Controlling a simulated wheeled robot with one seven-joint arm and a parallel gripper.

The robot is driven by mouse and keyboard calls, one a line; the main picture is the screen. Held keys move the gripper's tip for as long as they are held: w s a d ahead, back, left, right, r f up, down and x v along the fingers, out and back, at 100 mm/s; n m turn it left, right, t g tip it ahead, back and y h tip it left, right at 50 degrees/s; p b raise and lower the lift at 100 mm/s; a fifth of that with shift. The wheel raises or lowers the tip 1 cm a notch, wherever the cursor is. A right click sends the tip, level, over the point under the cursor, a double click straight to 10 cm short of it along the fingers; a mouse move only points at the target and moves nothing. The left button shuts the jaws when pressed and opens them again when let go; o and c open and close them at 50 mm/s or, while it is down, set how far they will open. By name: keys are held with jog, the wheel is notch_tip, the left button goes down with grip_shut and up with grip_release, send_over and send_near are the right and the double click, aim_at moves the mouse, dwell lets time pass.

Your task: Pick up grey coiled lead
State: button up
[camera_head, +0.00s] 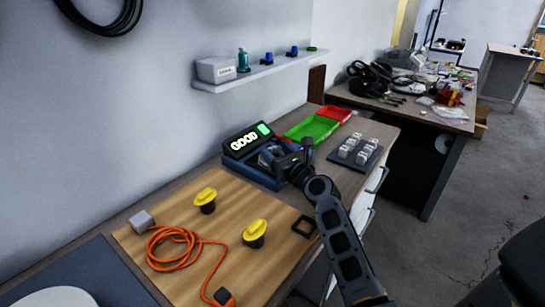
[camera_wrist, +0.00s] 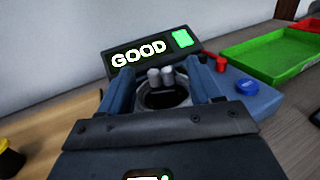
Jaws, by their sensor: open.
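I see no grey coiled lead in either view. The coiled lead on the wooden board is orange (camera_head: 175,248); a grey block (camera_head: 142,221) is at one end and a dark and orange plug (camera_head: 224,297) at the other. My gripper (camera_head: 272,157) is over the blue test station, well away from that lead. In the wrist view my gripper (camera_wrist: 160,68) is open, its fingers on either side of a small grey two-post piece (camera_wrist: 161,78) above a dark round socket. I cannot tell whether the fingers touch that piece.
The station's display (camera_wrist: 150,53) reads GOOD. Two yellow-topped knobs (camera_head: 206,196) stand on the wooden board (camera_head: 160,205). A green tray (camera_head: 312,129), a red tray (camera_head: 334,114) and a dark block holding several light cubes (camera_head: 372,160) lie beyond. A shelf (camera_head: 262,73) hangs above.

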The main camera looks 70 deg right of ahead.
grip_shut()
dwell(0.6)
jog(key=shift+r+p, duration=0.3)
jog(key=shift+r, duration=0.2)
notch_tip(320, 180, up, 4)
jog(key=shift+f+p, duration=0.1)
jog(key=shift+p, duration=0.9)
jog(key=s+d+r+b, duration=0.1)
jog(key=s+d+r, duration=0.5)
jog(key=s, duration=0.4)
jog(key=shift+d, duration=0.15)
